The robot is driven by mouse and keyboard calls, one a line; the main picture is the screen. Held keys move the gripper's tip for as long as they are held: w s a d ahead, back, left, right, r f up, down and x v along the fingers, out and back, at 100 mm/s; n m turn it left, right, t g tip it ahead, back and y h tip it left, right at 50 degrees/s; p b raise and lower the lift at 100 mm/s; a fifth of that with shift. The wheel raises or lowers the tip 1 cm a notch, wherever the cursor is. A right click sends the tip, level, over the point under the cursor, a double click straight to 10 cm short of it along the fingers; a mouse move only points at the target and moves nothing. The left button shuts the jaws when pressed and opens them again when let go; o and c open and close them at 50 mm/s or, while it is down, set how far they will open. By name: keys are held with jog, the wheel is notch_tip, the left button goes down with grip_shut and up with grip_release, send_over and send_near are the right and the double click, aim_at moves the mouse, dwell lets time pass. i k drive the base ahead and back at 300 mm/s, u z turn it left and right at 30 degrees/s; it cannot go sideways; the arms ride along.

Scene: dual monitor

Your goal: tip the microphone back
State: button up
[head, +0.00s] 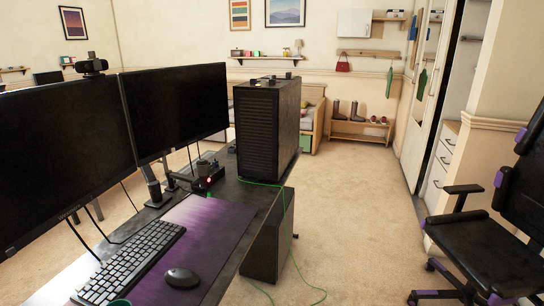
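A small dark object (204,166), which looks like the microphone, stands at the far part of the desk, between the right monitor and the black computer tower. It is small and dark, so I cannot tell its exact tilt. A dark box with a red light (208,182) sits right by it, and a green cable runs from there over the desk edge. My gripper is not in view.
Two monitors (174,112) line the desk's left side, with a webcam (92,66) on top. A keyboard (130,262) and mouse (182,278) lie in front. The computer tower (266,128) stands behind. A chair (484,250) is at right; carpet between is clear except for green cable.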

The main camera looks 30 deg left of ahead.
aim_at(202, 168)
jog(key=u, duration=0.65)
jog(key=i, duration=2.05)
jog(key=u, duration=0.3)
